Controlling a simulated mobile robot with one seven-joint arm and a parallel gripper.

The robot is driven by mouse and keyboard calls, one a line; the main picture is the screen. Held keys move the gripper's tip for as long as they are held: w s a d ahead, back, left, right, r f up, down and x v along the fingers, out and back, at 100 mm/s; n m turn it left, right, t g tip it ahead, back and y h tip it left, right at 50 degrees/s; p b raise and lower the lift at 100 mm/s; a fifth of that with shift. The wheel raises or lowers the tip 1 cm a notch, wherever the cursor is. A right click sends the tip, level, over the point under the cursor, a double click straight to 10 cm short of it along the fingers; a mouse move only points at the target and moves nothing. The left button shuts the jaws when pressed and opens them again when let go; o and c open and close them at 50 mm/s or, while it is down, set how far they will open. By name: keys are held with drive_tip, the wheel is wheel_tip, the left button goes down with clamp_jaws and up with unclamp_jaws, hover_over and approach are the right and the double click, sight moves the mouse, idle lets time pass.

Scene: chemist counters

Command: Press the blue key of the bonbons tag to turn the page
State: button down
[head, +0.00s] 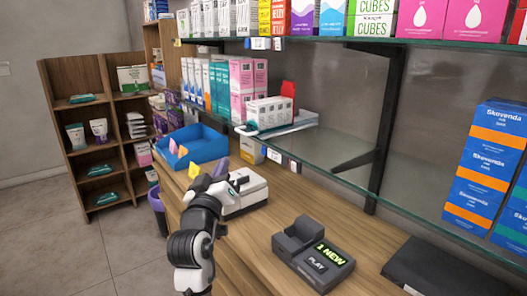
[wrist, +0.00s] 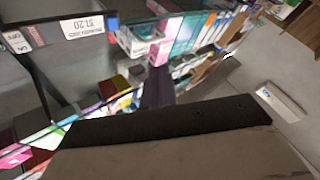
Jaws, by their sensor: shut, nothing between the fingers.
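My gripper (head: 221,166) is raised over the counter near the scale, its purple-grey fingers together and empty. The closed fingers also show in the wrist view (wrist: 158,88). Small white shelf-edge tags hang below the upper shelf (head: 259,43) and the lower glass shelf (head: 274,155) in the head view. The wrist view shows a tag reading $1.20 (wrist: 82,27) at top left, apart from the fingers. The tags' names are too small to read, so I cannot tell which is the bonbons tag. I cannot make out its blue key.
A blue bin (head: 196,146), a white scale (head: 246,192) and a dark card terminal (head: 313,254) stand on the wooden counter. The glass shelf (head: 350,175) juts out above it. Boxes (head: 270,112) stand on this shelf. A wooden shelf unit (head: 88,143) stands at left.

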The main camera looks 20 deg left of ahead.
drive_tip(key=w+d+p, duration=0.2)
drive_tip(key=w+d, duration=0.3)
drive_tip(key=w, duration=0.1)
drive_tip(key=shift+w+d, duration=0.15)
drive_tip(key=shift+w, duration=0.15)
drive_tip(key=shift+w+d, duration=0.1)
drive_tip(key=shift+w, duration=0.05)
idle(1.9)
drive_tip(key=shift+w+d, duration=0.15)
drive_tip(key=shift+w, duration=0.05)
drive_tip(key=shift+w+d+p, duration=0.3)
drive_tip(key=shift+w, duration=0.05)
idle(0.8)
drive_tip(key=shift+s+a, duration=0.5)
drive_tip(key=shift+s, duration=0.2)
drive_tip(key=s+a+b, duration=0.1)
drive_tip(key=s, duration=0.1)
drive_tip(key=s+a, duration=0.2)
drive_tip(key=shift+a+b, duration=0.1)
drive_tip(key=shift+b, duration=0.3)
